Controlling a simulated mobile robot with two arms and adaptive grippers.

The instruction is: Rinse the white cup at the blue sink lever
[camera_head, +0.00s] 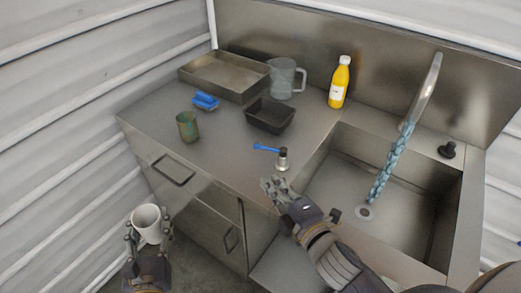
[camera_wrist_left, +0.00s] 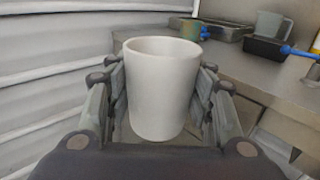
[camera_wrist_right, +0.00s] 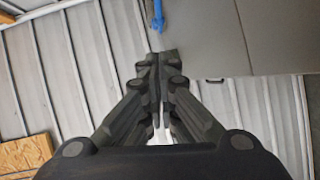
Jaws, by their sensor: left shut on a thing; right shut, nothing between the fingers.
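The white cup (camera_head: 147,219) is upright in my left gripper (camera_head: 148,236), in front of the counter's left part. In the left wrist view the cup (camera_wrist_left: 162,95) sits between the fingers and its inside is mostly hidden. The blue sink lever (camera_head: 266,148) sits on a metal base at the counter's edge, left of the sink, and points left. It also shows at the top of the right wrist view (camera_wrist_right: 158,15). My right gripper (camera_head: 270,184) is shut and empty, just in front of the lever and apart from it. A bluish water stream (camera_head: 391,163) falls from the faucet (camera_head: 430,85).
The sink basin (camera_head: 410,220) is on the right, with a drain (camera_head: 365,212). On the counter stand a green cup (camera_head: 187,126), blue sponge (camera_head: 205,101), black tray (camera_head: 270,116), metal tray (camera_head: 225,75), clear pitcher (camera_head: 283,78) and yellow bottle (camera_head: 340,83). The counter's front middle is clear.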

